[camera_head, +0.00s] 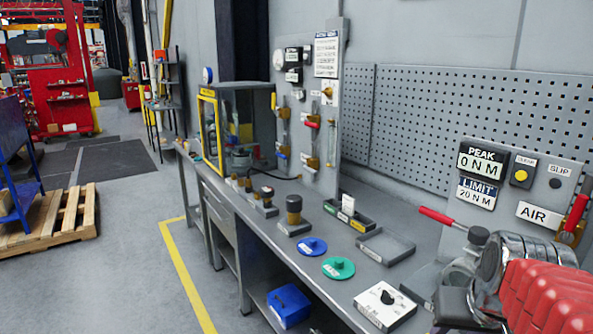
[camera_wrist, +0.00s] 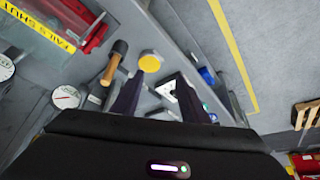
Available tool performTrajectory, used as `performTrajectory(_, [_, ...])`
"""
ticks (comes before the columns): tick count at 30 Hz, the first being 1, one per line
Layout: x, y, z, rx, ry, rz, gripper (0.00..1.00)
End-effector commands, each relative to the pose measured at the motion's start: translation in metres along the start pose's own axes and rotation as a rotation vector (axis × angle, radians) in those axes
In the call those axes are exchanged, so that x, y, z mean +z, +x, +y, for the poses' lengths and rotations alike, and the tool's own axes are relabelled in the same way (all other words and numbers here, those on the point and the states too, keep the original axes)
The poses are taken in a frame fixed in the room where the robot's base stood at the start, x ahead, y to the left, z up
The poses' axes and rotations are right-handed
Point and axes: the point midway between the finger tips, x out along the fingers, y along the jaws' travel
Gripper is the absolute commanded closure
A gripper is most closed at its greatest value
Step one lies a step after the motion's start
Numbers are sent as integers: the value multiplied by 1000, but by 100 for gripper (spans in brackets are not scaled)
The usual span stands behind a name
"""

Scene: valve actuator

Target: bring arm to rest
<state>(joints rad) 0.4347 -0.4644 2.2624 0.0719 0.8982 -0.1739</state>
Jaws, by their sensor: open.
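My gripper (camera_wrist: 160,80) shows in the wrist view as two dark fingers spread apart, with a gap between them and nothing held. It hangs over the workbench, seen at a slant. A yellow round cap (camera_wrist: 150,62) lies beyond the fingertips, and a hammer-like tool with a wooden handle (camera_wrist: 111,70) is left of the left finger. A white box with a dark knob (camera_wrist: 168,91) shows partly between the fingers. I cannot tell how high the fingers are above these things. In the head view I cannot make out my gripper.
In the head view, a grey bench (camera_head: 309,264) carries a blue disc (camera_head: 313,246), a green disc (camera_head: 339,268), a shallow tray (camera_head: 386,249) and a knobbed white box (camera_head: 385,305). A red ribbed body (camera_head: 548,296) fills the lower right. Floor left of the bench is open up to a pallet (camera_head: 50,220).

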Motion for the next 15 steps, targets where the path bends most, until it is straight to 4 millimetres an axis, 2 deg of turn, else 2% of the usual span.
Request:
performTrajectory(1, [7, -2, -15, -13, -30, 6, 59])
performTrajectory(6, [34, -8, -55, -52, -104, 17, 59])
performTrajectory(15, [85, -15, -106, -119, -228, 38, 59])
